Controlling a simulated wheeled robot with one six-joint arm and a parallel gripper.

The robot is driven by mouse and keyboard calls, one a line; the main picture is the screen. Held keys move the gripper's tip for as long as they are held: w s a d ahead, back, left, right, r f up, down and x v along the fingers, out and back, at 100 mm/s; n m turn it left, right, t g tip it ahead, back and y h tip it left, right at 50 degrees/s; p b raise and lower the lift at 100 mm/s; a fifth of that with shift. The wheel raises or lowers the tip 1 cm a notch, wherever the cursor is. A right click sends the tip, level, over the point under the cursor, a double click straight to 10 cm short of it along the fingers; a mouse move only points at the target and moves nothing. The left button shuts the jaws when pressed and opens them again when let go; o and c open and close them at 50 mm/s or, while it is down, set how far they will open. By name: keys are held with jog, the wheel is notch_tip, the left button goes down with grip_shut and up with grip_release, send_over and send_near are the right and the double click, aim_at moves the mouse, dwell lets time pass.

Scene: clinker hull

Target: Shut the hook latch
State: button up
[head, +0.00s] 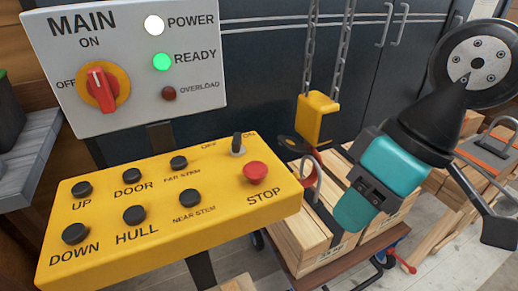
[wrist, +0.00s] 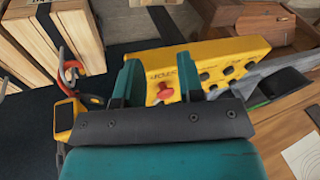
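The red hook (head: 314,155) hangs under a yellow hoist block (head: 318,118) on two chains, just above a bundle of timber. A grey metal loop (head: 317,180) rises from the bundle beside the hook; I cannot tell whether the hook passes through it. The hook's latch is too small and partly hidden to judge. In the wrist view the hook (wrist: 62,83) and block (wrist: 65,120) lie at the left, outside my fingers. My gripper (head: 357,208) is right of the hook. In the wrist view its fingers (wrist: 160,80) are apart with nothing between them.
A yellow push-button box (head: 170,215) fills the front left, with a red STOP button (head: 255,172). Behind it is a grey MAIN panel (head: 130,60) with POWER and READY lamps lit. The timber bundle (head: 300,235) sits on a wheeled cart. Dark cabinets stand behind.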

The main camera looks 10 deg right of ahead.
jog(key=w+d+f+m+t+b, duration=0.1)
jog(key=w+f+m+t+b, duration=0.4)
jog(key=f+b, duration=1.1)
jog(key=m+t+y+b, duration=0.2)
jog(key=m+t+b, duration=0.8)
jog(key=m, duration=1.1)
send_near(298, 152)
jog(key=w+a+p, duration=0.1)
jog(key=w+p, duration=0.2)
jog(key=p, duration=0.1)
jog(key=w+a+t+p, duration=0.1)
jog(key=w+p, duration=0.2)
jog(key=p, duration=0.1)
jog(key=w+a+f+t+p, duration=0.1)
jog(key=w+a+p, duration=0.1)
jog(key=w+p, duration=0.1)
jog(key=shift+p, duration=0.7)
jog(key=shift+w+a+f+p, duration=0.1)
jog(key=shift+w+f+p, duration=0.05)
jog(key=shift+w+p, duration=0.25)
jog(key=shift+w+f, duration=0.15)
